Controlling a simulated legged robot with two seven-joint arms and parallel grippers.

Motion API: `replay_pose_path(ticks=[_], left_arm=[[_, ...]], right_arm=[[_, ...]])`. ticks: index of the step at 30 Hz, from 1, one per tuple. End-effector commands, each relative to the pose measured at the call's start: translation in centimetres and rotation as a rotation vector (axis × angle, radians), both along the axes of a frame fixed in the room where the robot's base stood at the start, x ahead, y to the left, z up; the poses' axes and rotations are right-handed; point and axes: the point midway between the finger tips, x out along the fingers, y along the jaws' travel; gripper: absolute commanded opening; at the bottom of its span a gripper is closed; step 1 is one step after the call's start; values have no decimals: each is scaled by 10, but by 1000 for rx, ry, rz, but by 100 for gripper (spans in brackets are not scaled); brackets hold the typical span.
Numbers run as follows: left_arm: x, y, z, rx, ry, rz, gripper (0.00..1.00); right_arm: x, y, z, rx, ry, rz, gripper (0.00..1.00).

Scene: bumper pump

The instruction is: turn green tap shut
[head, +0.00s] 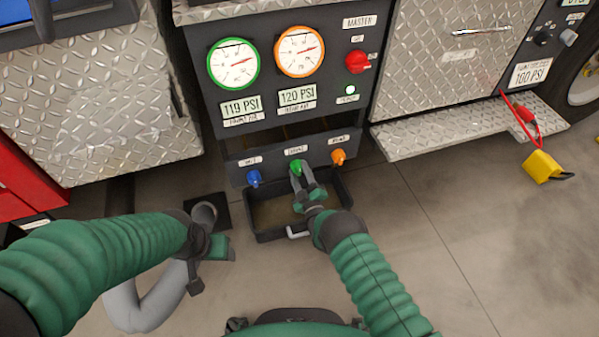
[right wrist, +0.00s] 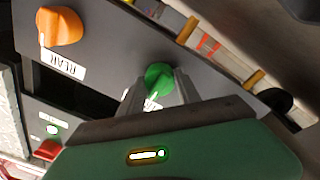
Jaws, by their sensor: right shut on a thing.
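The green tap (head: 296,167) is the middle one of three on the dark lower panel (head: 240,172), between the blue tap (head: 254,178) and the orange tap (head: 338,157). My right gripper (head: 300,180) reaches up to it from below and is shut on it. In the right wrist view the green tap (right wrist: 159,80) has my right gripper's fingers (right wrist: 157,92) at its sides, and its white pointer mark shows partly. My left gripper (head: 208,240) is low on the left, beside a grey hose (head: 150,305); whether it grips the hose is unclear.
Above are a green-rimmed gauge (head: 233,63) labelled 119 PSI, an orange-rimmed gauge (head: 299,52) labelled 120 PSI, a red master knob (head: 357,62) and a lit green lamp (head: 350,90). A dark tray (head: 268,237) lies below the taps. A metal step (head: 450,135) juts out at right.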

Motion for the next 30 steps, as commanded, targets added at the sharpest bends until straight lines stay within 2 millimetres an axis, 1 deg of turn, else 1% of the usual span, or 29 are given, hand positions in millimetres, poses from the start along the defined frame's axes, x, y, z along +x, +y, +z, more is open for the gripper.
replay_pose_path(ticks=[1, 6, 18, 19, 23, 30], left_arm=[[0, 0, 0, 0, 0, 0, 61], [0, 0, 0, 0, 0, 0, 61], [0, 0, 0, 0, 0, 0, 61], [0, 0, 0, 0, 0, 0, 61], [0, 0, 0, 0, 0, 0, 61], [0, 0, 0, 0, 0, 0, 61]], right_arm=[[-2, 1, -3, -12, 1, 3, 0], [-2, 1, -3, -36, -6, 3, 0], [-2, 2, -3, -41, -7, 4, 0], [-2, 2, -3, -41, -7, 4, 44], [-2, 2, -3, -40, -8, 4, 61], [-1, 1, -1, -39, -10, 2, 61]])
